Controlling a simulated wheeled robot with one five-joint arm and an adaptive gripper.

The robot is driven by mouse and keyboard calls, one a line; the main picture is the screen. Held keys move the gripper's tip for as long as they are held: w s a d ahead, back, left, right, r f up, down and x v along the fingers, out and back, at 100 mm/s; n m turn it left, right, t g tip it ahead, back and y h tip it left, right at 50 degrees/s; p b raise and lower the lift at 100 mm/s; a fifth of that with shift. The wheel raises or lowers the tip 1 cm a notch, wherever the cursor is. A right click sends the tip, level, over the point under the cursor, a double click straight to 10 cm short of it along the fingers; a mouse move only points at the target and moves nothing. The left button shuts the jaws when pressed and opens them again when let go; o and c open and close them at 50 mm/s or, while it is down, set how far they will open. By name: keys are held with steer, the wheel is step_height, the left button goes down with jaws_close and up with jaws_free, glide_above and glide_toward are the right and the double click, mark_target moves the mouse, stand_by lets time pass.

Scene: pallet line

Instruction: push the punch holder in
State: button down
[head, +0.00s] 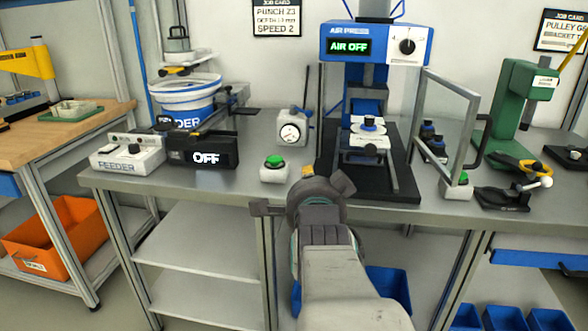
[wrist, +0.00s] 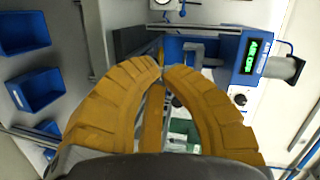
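The air press (head: 368,75) stands on the bench with its display reading AIR OFF. Below its blue ram, a small blue-topped piece (head: 369,122) sits on a white plate; I cannot tell for sure whether the punch holder is this piece or part of the ram. My gripper (head: 341,182) is at the bench's front edge, before the press's black base and apart from the plate; my arm hides most of it. In the wrist view the yellow fingers of my gripper (wrist: 162,72) curve together, tips nearly meeting, with nothing clearly held. The press's blue body (wrist: 200,50) lies beyond them.
A green-button box (head: 274,169) and a dial gauge (head: 292,128) are on the left. A black OFF box (head: 203,152) stands farther left. A green press (head: 505,105) stands right.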

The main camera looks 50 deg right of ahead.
steer(key=s+d+m+g+h+b, duration=0.1)
steer(key=s+d+m+h+b, duration=0.2)
steer(key=s+d+m+h, duration=0.15)
steer(key=b, duration=0.1)
glide_toward(351, 137)
steer(key=shift+y, duration=0.45)
steer(key=x, duration=0.3)
steer(key=f+x, duration=0.1)
steer(key=x, duration=0.1)
steer(key=shift+d, duration=0.15)
steer(key=x, duration=0.8)
steer(key=shift+w+d, duration=0.15)
steer(key=shift+d, duration=0.2)
steer(key=shift+a, duration=0.1)
